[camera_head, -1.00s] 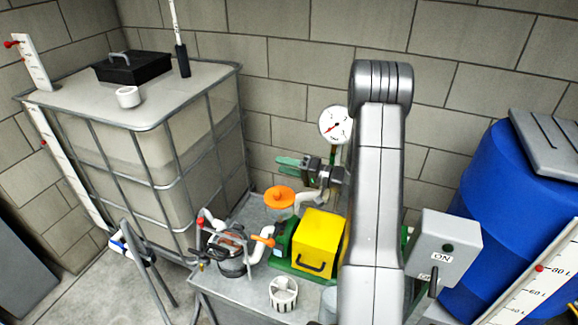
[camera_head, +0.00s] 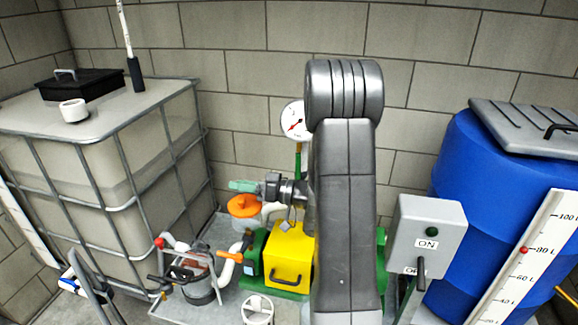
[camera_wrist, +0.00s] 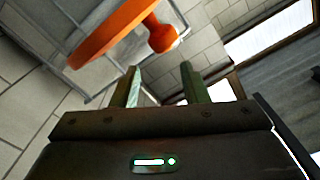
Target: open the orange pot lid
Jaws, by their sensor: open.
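The orange pot lid (camera_head: 243,207) is a round disc on the pot beside the green pump, left of the yellow box in the head view. My gripper (camera_head: 243,186) hovers at the lid's far upper edge in that view, its green fingers pointing left. In the wrist view the lid (camera_wrist: 105,38) shows nearly edge-on at the top, with its orange knob (camera_wrist: 162,36) facing right. The open fingers of my gripper (camera_wrist: 162,84) stand below the knob in that picture, with nothing between them. The knob appears apart from the fingertips.
A yellow box (camera_head: 289,258) stands right of the pot, and a pressure gauge (camera_head: 294,121) rises behind. A caged white tank (camera_head: 120,150) is at left. A grey ON switch box (camera_head: 428,232) and a blue barrel (camera_head: 462,180) are at right.

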